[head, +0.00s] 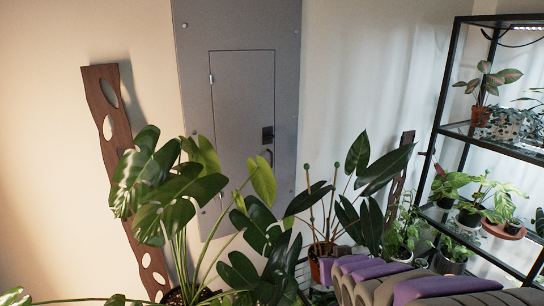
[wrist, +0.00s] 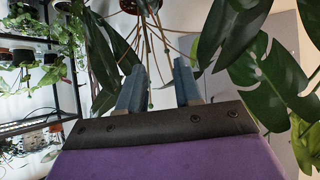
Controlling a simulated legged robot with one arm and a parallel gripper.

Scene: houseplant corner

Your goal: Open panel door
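A grey metal panel (head: 286,95) is mounted on the wall in the head view. Its inner panel door (head: 238,110) sits flush and looks closed. A dark latch (head: 268,135) with a handle (head: 268,156) below it is on the door's right side. Leaves cover the door's lower part. My gripper (wrist: 157,80) shows in the wrist view with its two blue-grey fingers apart and nothing between them. Stems and leaves are beyond the fingers. In the head view the fingers are not visible; my purple and grey arm is at the lower right.
A large-leaved monstera (head: 170,195) and another potted plant (head: 330,215) stand in front of the panel. A black shelf (head: 452,85) with several plants is at the right. A brown wooden plank with holes (head: 120,150) leans on the wall at the left.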

